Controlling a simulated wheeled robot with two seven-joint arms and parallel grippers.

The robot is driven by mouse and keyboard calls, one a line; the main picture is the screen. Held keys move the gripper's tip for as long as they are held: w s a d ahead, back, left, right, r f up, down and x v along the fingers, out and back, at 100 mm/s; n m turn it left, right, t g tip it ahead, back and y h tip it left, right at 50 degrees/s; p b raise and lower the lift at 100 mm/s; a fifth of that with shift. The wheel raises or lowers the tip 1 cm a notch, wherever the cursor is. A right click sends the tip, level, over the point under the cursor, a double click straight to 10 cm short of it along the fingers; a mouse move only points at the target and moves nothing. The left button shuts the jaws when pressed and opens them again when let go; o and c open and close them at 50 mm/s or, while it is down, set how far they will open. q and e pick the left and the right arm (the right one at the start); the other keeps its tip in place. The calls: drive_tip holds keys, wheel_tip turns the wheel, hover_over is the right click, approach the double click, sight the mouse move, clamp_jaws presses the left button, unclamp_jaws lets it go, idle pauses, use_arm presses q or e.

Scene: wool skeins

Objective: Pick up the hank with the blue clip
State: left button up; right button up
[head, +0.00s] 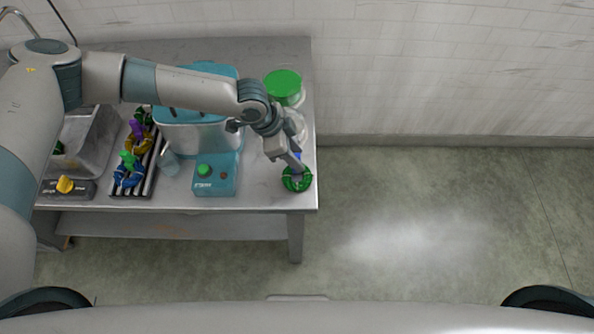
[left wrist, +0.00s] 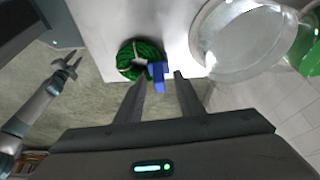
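A green hank (head: 297,181) with a blue clip (left wrist: 157,73) lies at the right front corner of the metal table (head: 262,178). The same hank shows in the left wrist view (left wrist: 133,55). My left gripper (head: 296,164) is just above it, pointing down. In the left wrist view its two fingers stand apart, with the blue clip in the gap between them and room beside it. I cannot tell whether a finger touches the clip. My right gripper (left wrist: 67,66) shows small in the left wrist view, away from the table over the floor, its fingers apart and empty.
Clear jars, one with a green lid (head: 283,82), stand close behind my left gripper. A teal machine (head: 216,175) with a tub is to the left. A striped rack (head: 131,187) holds several hanks with other clips. A metal bin (head: 88,140) stands far left.

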use_arm(q)
drive_tip(key=shift+f, duration=0.15)
idle(0.3)
clamp_jaws()
